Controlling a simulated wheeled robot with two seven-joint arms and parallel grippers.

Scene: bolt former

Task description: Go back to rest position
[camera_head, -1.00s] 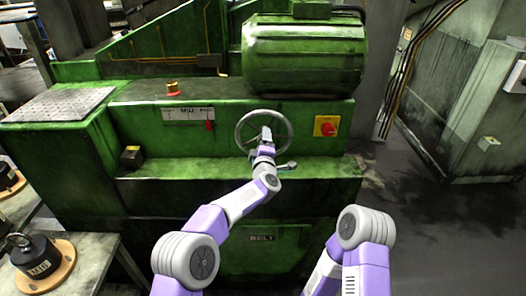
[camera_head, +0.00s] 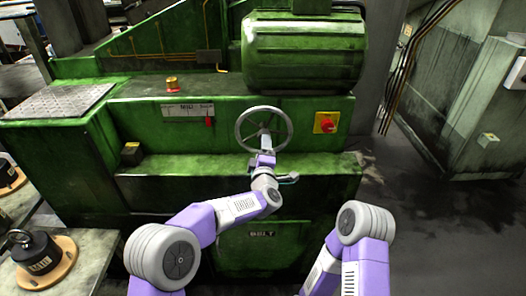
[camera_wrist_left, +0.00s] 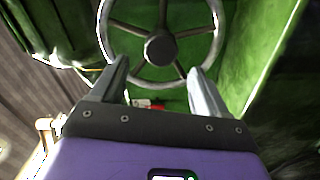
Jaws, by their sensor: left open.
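My left gripper (camera_wrist_left: 156,88) is open in the left wrist view, its two grey fingers apart with nothing between them. The handwheel (camera_wrist_left: 160,48), a grey spoked ring with a round hub, stands beyond the fingertips in that view. In the head view the handwheel (camera_head: 264,129) is on the front of the green machine (camera_head: 190,140), and my left gripper (camera_head: 266,142) is in front of its lower part. The fingers are small there. My right arm shows at the lower right, but its gripper is out of view.
A red knob on a yellow plate (camera_head: 326,123) is right of the wheel. A small lever (camera_head: 289,177) sits below it. A red slider (camera_head: 209,121) is on the MID panel. A black weight (camera_head: 38,254) stands on the left table. Floor at right is clear.

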